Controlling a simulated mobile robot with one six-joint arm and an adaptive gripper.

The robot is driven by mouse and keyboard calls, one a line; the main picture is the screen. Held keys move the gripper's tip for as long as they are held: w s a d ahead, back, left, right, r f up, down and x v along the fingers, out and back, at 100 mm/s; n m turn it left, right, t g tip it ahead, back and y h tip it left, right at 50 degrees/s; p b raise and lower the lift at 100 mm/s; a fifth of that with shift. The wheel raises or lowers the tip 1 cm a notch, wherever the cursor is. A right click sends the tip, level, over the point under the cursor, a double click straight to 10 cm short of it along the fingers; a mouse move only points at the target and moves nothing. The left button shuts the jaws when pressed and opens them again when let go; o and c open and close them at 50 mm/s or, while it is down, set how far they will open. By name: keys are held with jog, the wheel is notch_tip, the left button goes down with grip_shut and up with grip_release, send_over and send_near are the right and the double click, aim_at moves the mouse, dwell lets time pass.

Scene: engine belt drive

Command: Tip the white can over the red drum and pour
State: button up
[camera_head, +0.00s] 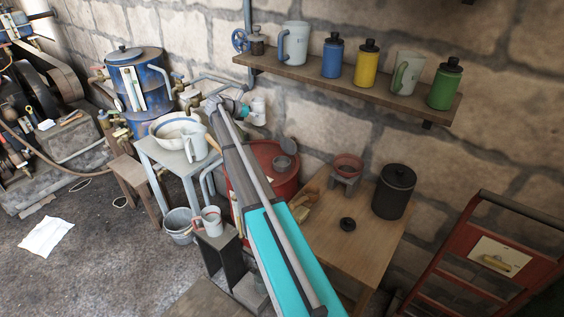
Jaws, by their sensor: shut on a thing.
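The red drum (283,190) stands by the wall in the middle of the view, partly hidden behind my arm. A small white can (259,110) is at the far end of my arm, in front of the wall and above the drum in the picture. My gripper (247,111) is shut on the white can. It is small here, so the can's exact tilt and whether it is straight over the drum cannot be told.
A wall shelf (340,82) with mugs and coloured bottles runs above. A small table (170,156) with basin and jug stands left of the drum. A wooden table (335,240) with a black pot (394,190) is at right. A red hand truck (470,255) stands far right.

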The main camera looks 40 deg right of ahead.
aim_at(252, 102)
jog(key=shift+r+p, duration=1.85)
jog(key=shift+r, duration=0.1)
